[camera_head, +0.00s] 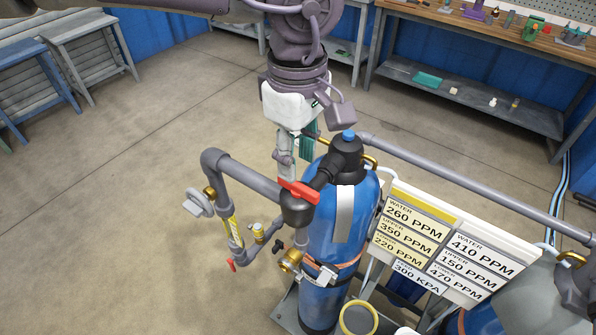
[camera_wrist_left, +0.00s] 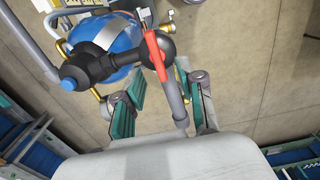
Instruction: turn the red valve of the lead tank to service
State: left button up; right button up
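A red valve handle (camera_head: 299,191) sits on a dark valve body at the upper left of a blue tank (camera_head: 345,225) with a black head. The handle (camera_wrist_left: 157,58) and the tank (camera_wrist_left: 105,40) also show in the left wrist view. My left gripper (camera_head: 297,152) is just behind and above the handle in the head view. Its teal-padded fingers (camera_wrist_left: 160,98) are spread apart. The near end of the handle and a grey pipe (camera_wrist_left: 176,103) show in the gap between them; I see no grip on the handle. My right gripper is not in view.
Grey pipes (camera_head: 250,181) run left and right from the tank. A sign board (camera_head: 450,240) with PPM labels stands on the right, beside a second tank (camera_head: 535,300). A workbench (camera_head: 470,100) stands at the back right. The floor on the left is clear.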

aim_at(298, 184)
pick_arm(q)
jog(key=f, duration=0.2)
jog(key=w+f+p, duration=0.1)
jog(key=f, duration=0.1)
jog(key=shift+f, duration=0.25)
jog(key=shift+s+f, duration=0.15)
jog(key=shift+f, duration=0.2)
jog(key=shift+s+f, duration=0.15)
jog(key=shift+f, duration=0.2)
jog(key=shift+c, duration=0.6)
jog(key=c, duration=0.5)
grip_shut()
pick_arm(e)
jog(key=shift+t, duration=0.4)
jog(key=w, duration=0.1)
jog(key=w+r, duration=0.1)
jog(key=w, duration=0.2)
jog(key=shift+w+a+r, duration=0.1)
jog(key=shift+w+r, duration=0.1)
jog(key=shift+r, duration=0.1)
